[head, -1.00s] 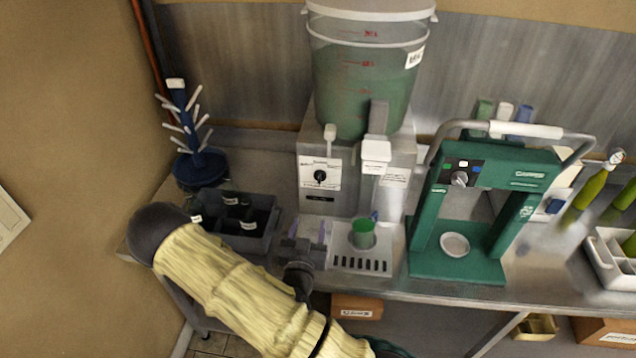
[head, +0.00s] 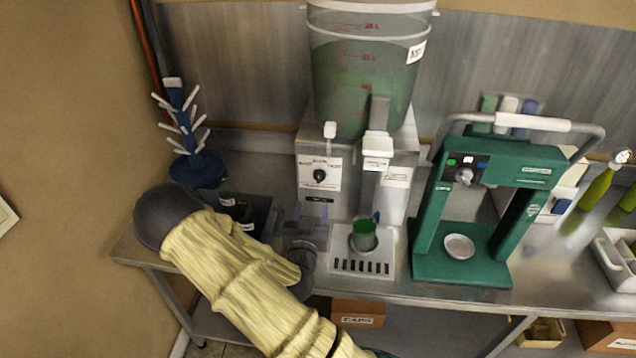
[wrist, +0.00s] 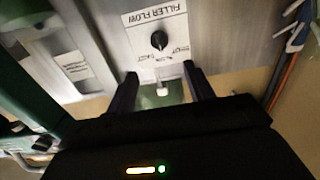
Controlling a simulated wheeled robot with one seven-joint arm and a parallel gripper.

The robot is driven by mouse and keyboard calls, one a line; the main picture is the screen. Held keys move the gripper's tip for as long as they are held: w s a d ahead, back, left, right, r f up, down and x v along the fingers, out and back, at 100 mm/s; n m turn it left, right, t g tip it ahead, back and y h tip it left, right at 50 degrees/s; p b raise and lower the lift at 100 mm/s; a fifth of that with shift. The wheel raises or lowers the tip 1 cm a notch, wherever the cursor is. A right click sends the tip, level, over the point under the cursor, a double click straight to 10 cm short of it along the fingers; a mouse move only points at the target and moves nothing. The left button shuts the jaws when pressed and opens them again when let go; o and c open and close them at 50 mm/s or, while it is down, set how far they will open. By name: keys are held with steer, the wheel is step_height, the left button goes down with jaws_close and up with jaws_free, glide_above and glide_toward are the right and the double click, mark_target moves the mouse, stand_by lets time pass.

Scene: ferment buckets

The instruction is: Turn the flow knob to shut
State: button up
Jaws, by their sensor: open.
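The flow knob (head: 319,175) is a small round black knob on a white label plate on the front of the steel filler (head: 313,205). In the wrist view the knob (wrist: 159,40) sits under the words "FILLER FLOW", with smaller lettering around it too blurred to read. My gripper (head: 312,211) is open and empty, just below the label plate in the head view. In the wrist view its two dark fingers (wrist: 161,78) point at the panel, with the knob between their lines and beyond the tips. The fingers are not touching the knob.
A green bucket (head: 350,85) stands on the filler. A green capper (head: 460,265) stands further right. A blue bottle tree (head: 198,170) and dark crate (head: 262,212) are at left.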

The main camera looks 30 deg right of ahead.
mark_target(318, 179)
steer(key=p+x, duration=0.3)
steer(key=x, duration=0.7)
steer(key=shift+w+d+r+p, duration=0.1)
steer(key=shift+w+d+p, duration=0.15)
steer(key=shift+w+p, duration=0.1)
steer(key=shift+w+d, duration=0.45)
steer(key=shift+s, duration=0.1)
steer(key=shift+a, duration=0.15)
steer(key=c, duration=1)
